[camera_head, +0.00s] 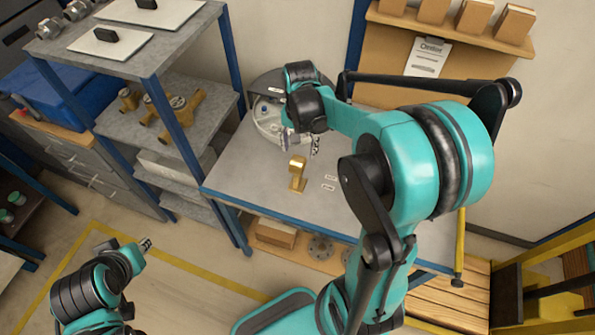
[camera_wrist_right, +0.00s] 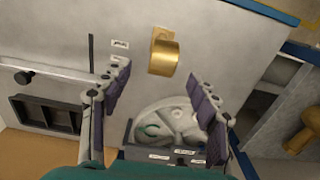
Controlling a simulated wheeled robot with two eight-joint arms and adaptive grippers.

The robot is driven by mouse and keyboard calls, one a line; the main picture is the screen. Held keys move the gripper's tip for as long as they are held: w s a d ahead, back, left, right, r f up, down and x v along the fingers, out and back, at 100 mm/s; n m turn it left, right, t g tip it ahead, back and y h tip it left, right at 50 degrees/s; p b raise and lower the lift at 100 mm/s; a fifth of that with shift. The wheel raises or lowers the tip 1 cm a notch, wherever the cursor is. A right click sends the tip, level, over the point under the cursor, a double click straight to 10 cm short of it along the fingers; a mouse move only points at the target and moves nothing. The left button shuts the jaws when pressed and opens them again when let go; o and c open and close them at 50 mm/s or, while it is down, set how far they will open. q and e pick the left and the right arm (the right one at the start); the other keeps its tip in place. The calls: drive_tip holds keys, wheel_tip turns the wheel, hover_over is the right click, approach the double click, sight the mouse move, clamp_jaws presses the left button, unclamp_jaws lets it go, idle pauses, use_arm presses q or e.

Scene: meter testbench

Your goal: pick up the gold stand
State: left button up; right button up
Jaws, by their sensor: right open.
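The gold stand (camera_head: 298,172) stands upright on the grey bench top near its front edge. In the right wrist view its rounded gold top (camera_wrist_right: 164,55) shows ahead of the fingertips, between their lines. My right gripper (camera_head: 300,144) is open and empty, just behind and above the stand in the head view. In the right wrist view its two dark-padded fingers (camera_wrist_right: 160,76) are spread wide, apart from the stand. My left gripper (camera_head: 145,244) is at the lower left, away from the bench; its opening is too small to make out.
A round pale fixture (camera_head: 266,120) sits at the back left of the bench (camera_head: 235,172), close to my right gripper; it shows in the wrist view too (camera_wrist_right: 165,122). Small white labels (camera_head: 329,182) lie right of the stand. A shelf (camera_head: 130,120) with brass fittings (camera_head: 180,106) stands left.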

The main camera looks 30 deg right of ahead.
sight(298, 159)
drive_tip(key=f, duration=0.2)
drive_tip(key=f+b, duration=0.1)
drive_tip(key=f, duration=0.2)
drive_tip(key=f+b, duration=0.1)
drive_tip(key=f, duration=0.1)
drive_tip(key=shift+w+f, duration=0.35)
clamp_jaws()
